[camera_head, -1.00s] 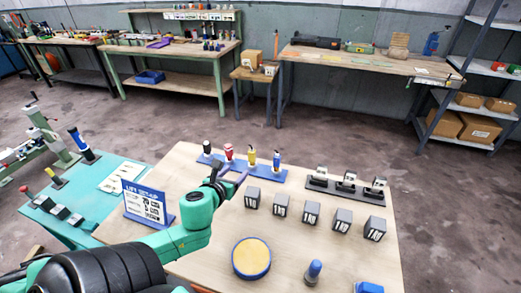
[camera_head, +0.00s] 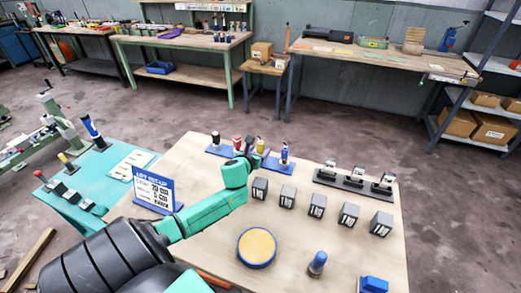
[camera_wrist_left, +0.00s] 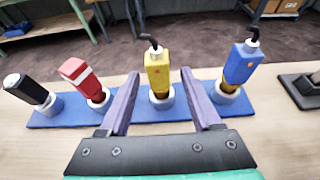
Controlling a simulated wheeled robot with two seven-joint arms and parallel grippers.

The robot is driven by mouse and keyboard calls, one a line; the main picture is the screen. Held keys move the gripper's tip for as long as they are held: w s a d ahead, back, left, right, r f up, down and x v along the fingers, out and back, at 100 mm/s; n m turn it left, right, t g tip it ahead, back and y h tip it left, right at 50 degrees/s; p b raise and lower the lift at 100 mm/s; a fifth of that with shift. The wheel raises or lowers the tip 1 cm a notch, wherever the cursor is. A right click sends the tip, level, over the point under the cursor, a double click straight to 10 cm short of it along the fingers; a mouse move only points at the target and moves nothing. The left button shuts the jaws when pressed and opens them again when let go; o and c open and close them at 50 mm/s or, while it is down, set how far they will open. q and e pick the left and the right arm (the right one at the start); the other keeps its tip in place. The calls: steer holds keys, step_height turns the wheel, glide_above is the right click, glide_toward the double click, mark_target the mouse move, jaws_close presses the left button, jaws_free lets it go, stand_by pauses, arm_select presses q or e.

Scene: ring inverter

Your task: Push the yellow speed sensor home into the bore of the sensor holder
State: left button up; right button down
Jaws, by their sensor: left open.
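The yellow speed sensor (camera_wrist_left: 158,72), with a black cable on top, stands roughly upright in a grey collar (camera_wrist_left: 162,101) of the blue sensor holder (camera_wrist_left: 60,118). A darker lower part shows between its yellow body and the collar; I cannot tell its exact depth in the bore. My left gripper (camera_wrist_left: 160,76) is open, with one purple finger on each side of the sensor. Gaps show between the fingers and the sensor. In the head view, the left gripper (camera_head: 252,157) partly covers the yellow sensor (camera_head: 260,144). My right gripper is not in view.
A red sensor (camera_wrist_left: 82,78) and a black one (camera_wrist_left: 26,88) stand left of the yellow one, a blue one (camera_wrist_left: 241,64) close to its right. Several grey blocks (camera_head: 288,196), a round yellow-topped pad (camera_head: 257,247) and a sign (camera_head: 152,190) stand on the table.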

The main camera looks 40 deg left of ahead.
arm_select(q)
steer(key=shift+w+f, duration=0.1)
steer(key=shift+w, duration=0.05)
jaws_close()
steer(key=shift+r, duration=0.2)
